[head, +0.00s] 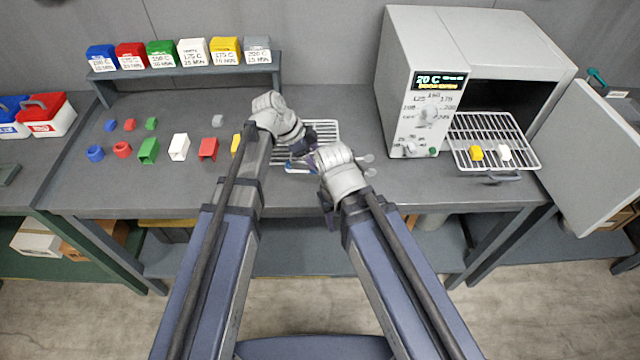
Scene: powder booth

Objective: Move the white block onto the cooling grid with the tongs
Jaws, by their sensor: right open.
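A small white block (505,152) sits on the pulled-out wire rack (515,135) of the open oven, right of a yellow block (476,153). The cooling grid (328,130) lies on the bench at the centre, partly hidden by my arms. My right gripper (312,158) is open low over the grid's front left part. My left gripper (299,141) is just behind it; its fingers are too covered to read. A small blue and pale piece (298,168) shows beside the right gripper; I cannot tell whether it belongs to the tongs.
The oven (410,60) stands at the back right, its door (590,150) swung open rightward. Several coloured blocks and a white square tube (179,147) stand at the left. Labelled boxes line a shelf (185,70) behind them. Bare bench lies in front of the coloured pieces.

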